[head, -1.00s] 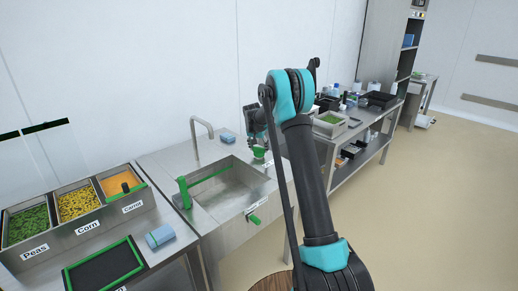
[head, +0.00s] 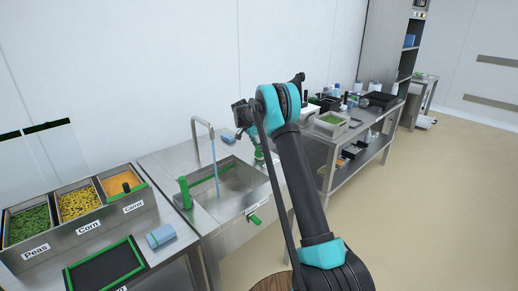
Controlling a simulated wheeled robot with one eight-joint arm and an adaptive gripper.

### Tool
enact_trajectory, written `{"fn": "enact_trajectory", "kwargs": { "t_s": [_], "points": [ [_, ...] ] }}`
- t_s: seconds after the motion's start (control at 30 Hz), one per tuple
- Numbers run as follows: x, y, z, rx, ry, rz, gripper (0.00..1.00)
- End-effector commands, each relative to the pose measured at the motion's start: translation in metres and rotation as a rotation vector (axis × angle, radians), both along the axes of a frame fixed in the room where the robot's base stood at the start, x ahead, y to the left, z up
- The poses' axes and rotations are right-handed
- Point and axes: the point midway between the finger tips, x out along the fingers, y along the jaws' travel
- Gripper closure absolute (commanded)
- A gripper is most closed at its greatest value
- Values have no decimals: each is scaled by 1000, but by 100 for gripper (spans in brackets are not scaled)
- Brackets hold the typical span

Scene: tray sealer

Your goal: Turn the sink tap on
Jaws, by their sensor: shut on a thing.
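The sink tap (head: 203,125) is a thin grey bent spout at the back left of the steel sink (head: 232,195). A thin bluish stream of water (head: 215,172) runs from the spout into the basin. My gripper (head: 259,150) is at the right rear edge of the sink, partly hidden behind my arm. It is shut on a small green tap handle (head: 259,155), of which only a little shows.
Left are bins of peas, corn and carrot (head: 125,210). A blue item (head: 228,136) lies behind the sink. A crowded steel bench (head: 350,150) stands right.

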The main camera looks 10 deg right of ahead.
Motion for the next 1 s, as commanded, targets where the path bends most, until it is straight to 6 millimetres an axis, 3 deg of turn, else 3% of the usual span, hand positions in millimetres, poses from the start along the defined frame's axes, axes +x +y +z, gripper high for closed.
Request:
{"fn": "enact_trajectory", "kwargs": {
  "t_s": [0.63, 0.67, 0.7, 0.8, 1.0],
  "points": [
    [1, 0, 0, 0, -1, -49, 70],
    [1, 0, 0, 0, -1, -49, 39],
    [1, 0, 0, 0, -1, -49, 34],
    [0, 0, 0, 0, -1, -49, 22],
    [0, 0, 0, 0, -1, -49, 21]
  ]
}}
